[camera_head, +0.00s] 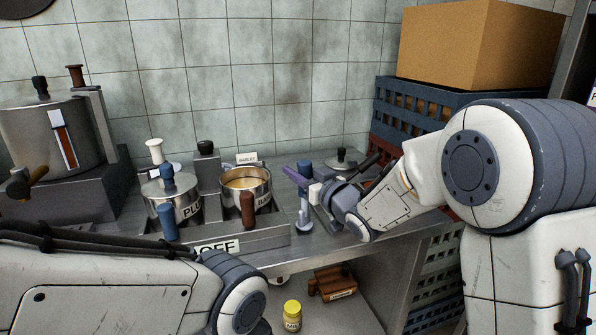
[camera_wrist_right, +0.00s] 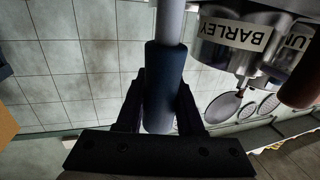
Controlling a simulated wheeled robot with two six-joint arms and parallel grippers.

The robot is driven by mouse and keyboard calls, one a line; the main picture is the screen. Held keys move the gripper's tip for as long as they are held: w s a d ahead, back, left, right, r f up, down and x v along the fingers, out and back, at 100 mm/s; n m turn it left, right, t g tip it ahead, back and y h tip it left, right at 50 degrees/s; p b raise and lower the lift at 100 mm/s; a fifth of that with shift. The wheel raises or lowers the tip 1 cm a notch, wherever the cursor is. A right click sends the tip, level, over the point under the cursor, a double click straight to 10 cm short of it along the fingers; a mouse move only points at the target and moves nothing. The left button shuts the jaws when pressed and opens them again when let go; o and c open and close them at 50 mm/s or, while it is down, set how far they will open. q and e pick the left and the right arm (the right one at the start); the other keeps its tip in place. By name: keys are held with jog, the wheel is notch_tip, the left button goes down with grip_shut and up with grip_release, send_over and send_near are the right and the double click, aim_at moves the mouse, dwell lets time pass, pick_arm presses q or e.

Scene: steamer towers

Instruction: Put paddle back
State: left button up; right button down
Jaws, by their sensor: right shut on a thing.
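My right gripper (camera_head: 310,190) is shut on the dark blue handle of a paddle (camera_head: 304,172), to the right of the pots. The paddle stands roughly upright, with its grey metal shaft and rounded end (camera_head: 304,226) below the handle, over the front of the counter. I cannot tell whether its end touches the counter. In the right wrist view the blue handle (camera_wrist_right: 163,90) sits between the two dark fingers, with a pale shaft beyond it. My left arm crosses the lower left; its gripper is out of view.
Two pots stand in a metal unit: a left pot (camera_head: 165,197) and a barley pot (camera_head: 246,184). A brown handle (camera_head: 248,208) hangs in front. A large steel pot (camera_head: 52,135) is at left. A blue crate (camera_head: 415,108) with a cardboard box (camera_head: 478,45) stands at right. A yellow jar (camera_head: 292,316) is below.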

jog(key=shift+f+b, duration=0.3)
jog(key=shift+c, duration=2.3)
grip_release()
jog(key=v, duration=1)
jog(key=shift+s, duration=0.2)
jog(key=shift+d+f, duration=0.1)
